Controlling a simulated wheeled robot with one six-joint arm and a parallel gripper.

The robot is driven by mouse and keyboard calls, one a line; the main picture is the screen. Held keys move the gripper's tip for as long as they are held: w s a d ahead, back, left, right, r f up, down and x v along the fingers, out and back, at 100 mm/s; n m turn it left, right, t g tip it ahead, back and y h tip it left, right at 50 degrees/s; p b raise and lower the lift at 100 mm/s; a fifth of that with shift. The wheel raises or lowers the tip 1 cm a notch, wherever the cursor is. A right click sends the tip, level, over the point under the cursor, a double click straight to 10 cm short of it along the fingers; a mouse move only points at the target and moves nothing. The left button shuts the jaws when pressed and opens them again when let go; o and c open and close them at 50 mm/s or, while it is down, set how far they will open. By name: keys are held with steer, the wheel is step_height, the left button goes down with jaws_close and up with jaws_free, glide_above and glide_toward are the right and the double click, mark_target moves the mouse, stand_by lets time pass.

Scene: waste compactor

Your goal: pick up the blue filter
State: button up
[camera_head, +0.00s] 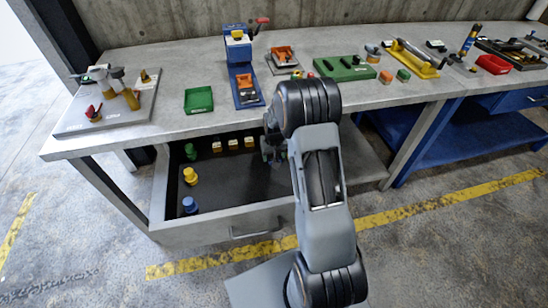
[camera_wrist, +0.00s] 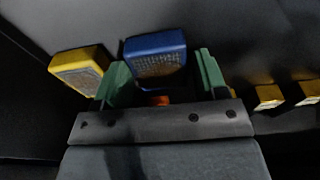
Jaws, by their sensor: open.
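The blue filter (camera_wrist: 155,52) is a box with a blue frame and a grey mesh face. In the wrist view it lies between the two green fingers of my gripper (camera_wrist: 162,70), which are apart, with a gap visible on the right side. I cannot tell whether the left finger touches it. In the head view my gripper (camera_head: 271,150) is low inside the open drawer (camera_head: 230,177), at its right part. The blue filter is not discernible there, with my arm in front.
A yellow filter (camera_wrist: 80,70) sits close to the left finger. More yellow filters (camera_wrist: 268,97) lie to the right. Green, yellow and blue (camera_head: 189,205) knobbed pieces stand along the drawer's left side. The workbench edge (camera_head: 170,138) overhangs the drawer's back. The drawer's front middle is clear.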

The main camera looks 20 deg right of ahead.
steer(key=c, duration=0.7)
